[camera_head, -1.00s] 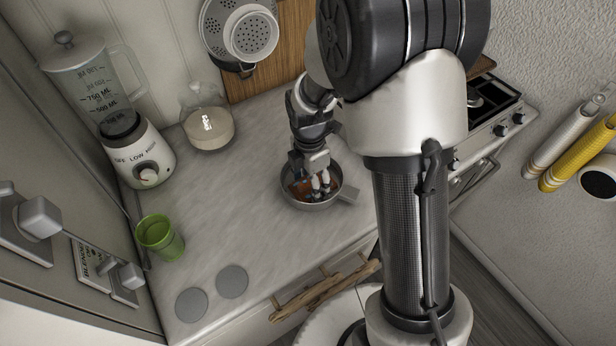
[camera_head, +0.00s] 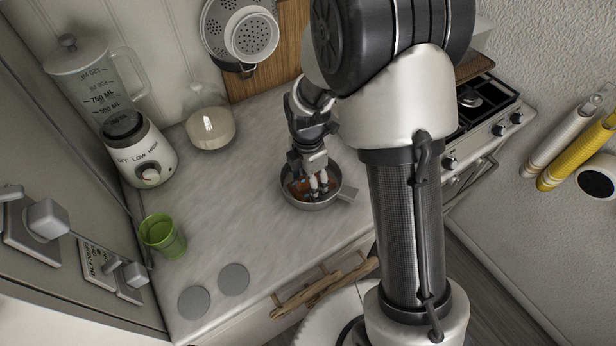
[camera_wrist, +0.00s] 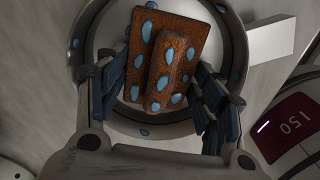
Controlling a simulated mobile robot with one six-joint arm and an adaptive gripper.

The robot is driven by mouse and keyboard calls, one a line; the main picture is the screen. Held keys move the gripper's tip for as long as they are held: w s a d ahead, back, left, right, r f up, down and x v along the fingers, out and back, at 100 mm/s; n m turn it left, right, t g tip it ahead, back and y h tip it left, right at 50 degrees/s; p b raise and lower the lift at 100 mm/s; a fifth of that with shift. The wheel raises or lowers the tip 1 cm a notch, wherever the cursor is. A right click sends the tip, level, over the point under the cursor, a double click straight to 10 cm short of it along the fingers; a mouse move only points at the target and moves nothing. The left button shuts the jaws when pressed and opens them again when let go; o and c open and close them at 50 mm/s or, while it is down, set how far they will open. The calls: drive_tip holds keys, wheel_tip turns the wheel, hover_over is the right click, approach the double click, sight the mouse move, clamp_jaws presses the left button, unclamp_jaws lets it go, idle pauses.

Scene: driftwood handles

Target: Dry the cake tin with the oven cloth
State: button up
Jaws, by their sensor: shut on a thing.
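The cake tin (camera_head: 297,203) is a round grey tin with a flat handle to the right, standing on the counter. It shows in the wrist view (camera_wrist: 78,62) around my fingers. The oven cloth (camera_wrist: 176,55) is brown-orange with light blue spots, folded with a raised ridge. It lies inside the tin, against or just above its floor; I cannot tell which. My gripper (camera_head: 318,188) points down into the tin and is shut on the cloth, with blue-grey fingers (camera_wrist: 162,88) on both sides of it. A few blue spots also show on the tin.
A blender (camera_head: 137,150), a glass jar (camera_head: 208,128) and a green cup (camera_head: 162,236) stand left of the tin. Two grey discs (camera_head: 233,280) lie near the front edge. A stove (camera_head: 487,115) is at the right. The counter between cup and tin is clear.

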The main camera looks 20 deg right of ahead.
drive_tip(key=shift+d+f, duration=0.15)
drive_tip(key=shift+d, duration=0.2)
drive_tip(key=shift+r+p, duration=0.45)
drive_tip(key=shift+p, duration=0.05)
wheel_tip(320, 180, up, 5)
drive_tip(key=p, duration=0.4)
drive_tip(key=shift+r, duration=0.1)
drive_tip(key=shift+w, duration=0.1)
drive_tip(key=shift+r+p, duration=1.3)
drive_tip(key=shift+r, duration=0.3)
drive_tip(key=shift+f, duration=0.1)
drive_tip(key=shift+f, duration=0.15)
